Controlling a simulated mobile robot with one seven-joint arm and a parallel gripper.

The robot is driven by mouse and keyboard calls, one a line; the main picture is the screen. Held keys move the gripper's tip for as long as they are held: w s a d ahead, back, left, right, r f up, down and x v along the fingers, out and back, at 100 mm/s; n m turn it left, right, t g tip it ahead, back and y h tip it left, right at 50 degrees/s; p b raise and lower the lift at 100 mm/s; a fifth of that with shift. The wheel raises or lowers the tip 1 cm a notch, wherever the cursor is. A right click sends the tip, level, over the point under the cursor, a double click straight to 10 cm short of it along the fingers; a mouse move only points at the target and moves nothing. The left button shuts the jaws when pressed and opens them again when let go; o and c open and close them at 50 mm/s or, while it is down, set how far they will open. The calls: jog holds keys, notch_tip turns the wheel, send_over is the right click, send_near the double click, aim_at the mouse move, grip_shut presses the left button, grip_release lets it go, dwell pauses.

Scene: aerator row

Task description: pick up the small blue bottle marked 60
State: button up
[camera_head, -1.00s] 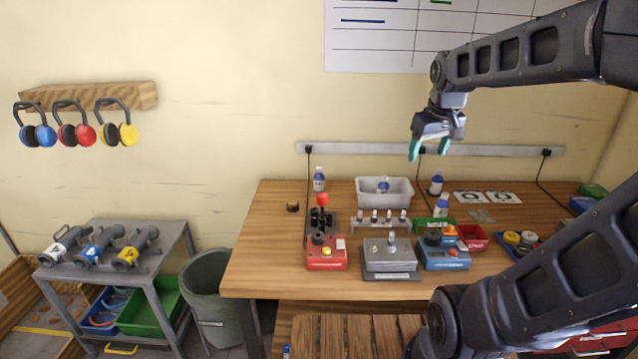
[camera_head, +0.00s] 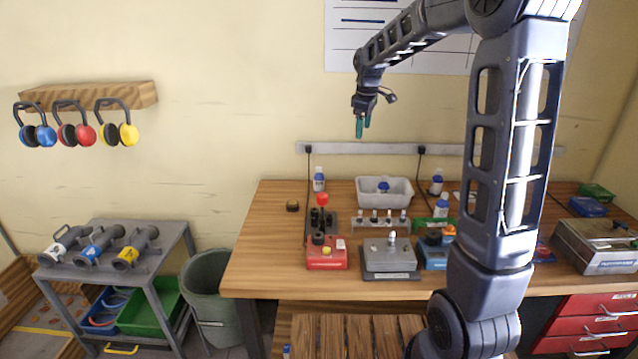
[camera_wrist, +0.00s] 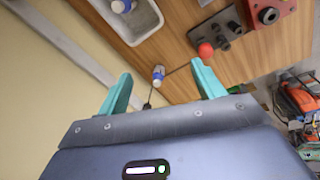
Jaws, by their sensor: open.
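Several small white bottles with blue show on the wooden table in the head view. One (camera_head: 319,180) stands alone at the back left, one (camera_head: 383,187) is in the white bin, and two others (camera_head: 437,184) (camera_head: 441,206) stand to the right. Their marks are too small to read, so I cannot tell which is 60. My gripper (camera_head: 362,127) is open and empty, high above the back of the table near the wall. In the wrist view, the back-left bottle (camera_wrist: 158,74) appears between the teal fingers, well beyond them. The bin bottle (camera_wrist: 121,6) is at the top edge.
The white bin (camera_head: 408,188) stands at the table's back. A red-knobbed lever fixture (camera_head: 322,203), a vial rack (camera_head: 378,222), a red box (camera_head: 326,258) and a grey scale-like device (camera_head: 390,258) are in front. Black cables hang from the wall rail (camera_head: 370,148).

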jog(key=w+a+f+n+g, duration=0.1)
jog(key=w+a+f+n, duration=0.3)
jog(key=w+a+f, duration=0.5)
jog(key=n, duration=0.4)
send_near(319, 175)
jog(key=shift+w+a+g, duration=0.4)
jog(key=shift+w, duration=0.3)
notch_tip(319, 175, down, 5)
jog(key=shift+f, duration=0.25)
jog(key=shift+w+d+f, duration=0.1)
jog(key=shift+w+f, duration=0.05)
jog(key=shift+f, duration=0.7)
jog(key=shift+w+d+f, duration=0.15)
jog(key=shift+f, duration=0.7)
jog(key=shift+w+d+f, duration=0.1)
jog(key=shift+w+f, duration=0.05)
jog(key=shift+f, duration=0.75)
jog(key=c, duration=1.1)
